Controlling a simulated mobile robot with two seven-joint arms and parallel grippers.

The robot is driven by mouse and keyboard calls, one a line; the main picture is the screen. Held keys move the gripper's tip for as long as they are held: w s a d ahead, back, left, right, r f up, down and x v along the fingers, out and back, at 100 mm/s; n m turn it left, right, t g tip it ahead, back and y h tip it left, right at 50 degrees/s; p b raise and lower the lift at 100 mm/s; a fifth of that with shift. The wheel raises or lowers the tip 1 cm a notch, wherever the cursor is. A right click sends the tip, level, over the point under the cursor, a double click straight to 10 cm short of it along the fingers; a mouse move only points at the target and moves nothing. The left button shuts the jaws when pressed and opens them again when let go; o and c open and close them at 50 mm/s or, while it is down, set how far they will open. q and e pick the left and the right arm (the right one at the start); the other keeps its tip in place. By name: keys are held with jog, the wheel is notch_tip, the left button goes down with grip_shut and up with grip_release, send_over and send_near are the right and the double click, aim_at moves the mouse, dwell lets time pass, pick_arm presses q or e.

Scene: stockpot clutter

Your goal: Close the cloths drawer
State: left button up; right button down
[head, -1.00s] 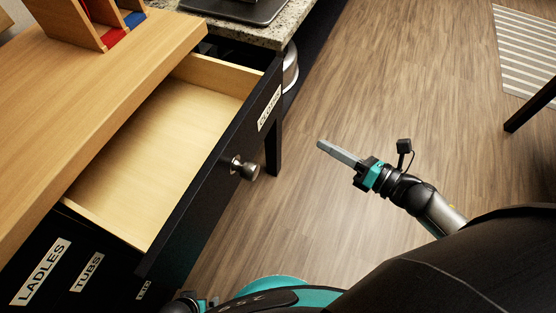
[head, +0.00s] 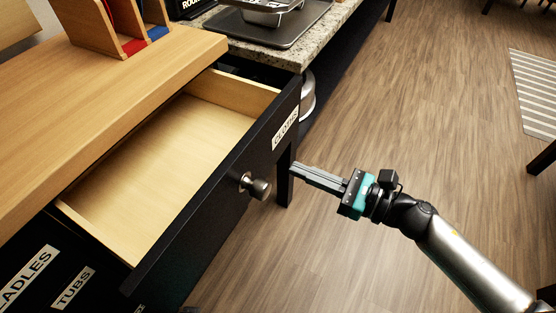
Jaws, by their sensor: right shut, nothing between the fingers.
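The cloths drawer (head: 222,187) stands pulled out from under the wooden counter in the head view. Its black front carries a CLOTHS label (head: 286,127) and a round metal knob (head: 255,186). The inside that shows is bare pale wood. My right gripper (head: 293,168) is shut and empty. Its fingertips point left at the drawer front, just right of the knob; whether they touch the front, I cannot tell. My left gripper is out of view.
The wooden counter (head: 120,95) holds a divided rack (head: 112,25). A granite counter (head: 325,28) with a dark tray (head: 270,30) stands behind. Drawers labelled LADLES (head: 27,277) and TUBS (head: 73,289) sit below left. The wood floor (head: 430,120) at right is open.

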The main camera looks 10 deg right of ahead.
aim_at(264, 155)
jog(key=x, duration=0.5)
jog(key=shift+w+a, duration=0.25)
jog(key=shift+a, duration=0.05)
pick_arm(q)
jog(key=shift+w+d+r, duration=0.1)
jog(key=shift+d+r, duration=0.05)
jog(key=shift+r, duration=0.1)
